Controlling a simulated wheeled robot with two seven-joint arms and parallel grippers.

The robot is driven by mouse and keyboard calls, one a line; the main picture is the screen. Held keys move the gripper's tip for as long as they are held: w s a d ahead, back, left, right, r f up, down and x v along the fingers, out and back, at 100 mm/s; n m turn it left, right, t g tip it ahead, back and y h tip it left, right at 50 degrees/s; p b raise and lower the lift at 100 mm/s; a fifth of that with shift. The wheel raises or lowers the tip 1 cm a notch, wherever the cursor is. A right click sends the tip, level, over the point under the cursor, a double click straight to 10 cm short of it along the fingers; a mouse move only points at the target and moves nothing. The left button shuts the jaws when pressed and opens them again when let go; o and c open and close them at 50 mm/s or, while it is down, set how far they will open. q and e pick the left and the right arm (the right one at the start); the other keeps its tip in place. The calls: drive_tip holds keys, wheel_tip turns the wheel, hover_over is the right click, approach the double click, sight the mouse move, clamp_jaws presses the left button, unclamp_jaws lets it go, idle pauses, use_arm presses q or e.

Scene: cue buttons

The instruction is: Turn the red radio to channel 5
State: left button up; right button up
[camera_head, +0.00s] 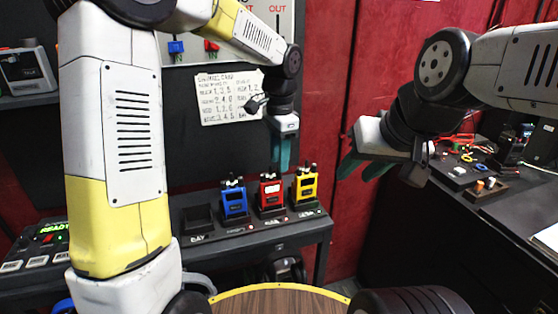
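The red radio (270,193) stands upright in a dock on the dark shelf, between a blue radio (233,199) and a yellow radio (305,185). Its channel setting is too small to read. My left gripper (281,160) points down above the red radio, its teal fingers close to the radio's top. I cannot tell whether they touch it or how far apart they are. My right gripper (365,172) hangs in the air to the right, away from the radios, with its teal fingers apart and nothing between them.
An empty dock (197,220) is left of the blue radio. A handwritten card (228,97) hangs on the dark wall behind. A panel with a green READY display (52,232) is at left. A cluttered black workbench (480,215) stands at right. A round wooden top (280,302) is in front.

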use_arm(q)
drive_tip(key=shift+r, duration=2.15)
drive_tip(key=s+a+r+n+t+h, duration=0.1)
drive_tip(key=s+a+r+n+t, duration=0.1)
drive_tip(key=s+a+n, duration=0.4)
drive_tip(key=s+a+r+n+t+h, duration=0.1)
drive_tip(key=s+a+n+t, duration=0.3)
drive_tip(key=s, duration=0.9)
drive_tip(key=a+r+n, duration=0.1)
drive_tip(key=a+n, duration=0.1)
drive_tip(key=a, duration=0.2)
drive_tip(key=shift+s+r, duration=0.25)
drive_tip(key=shift+s, duration=0.1)
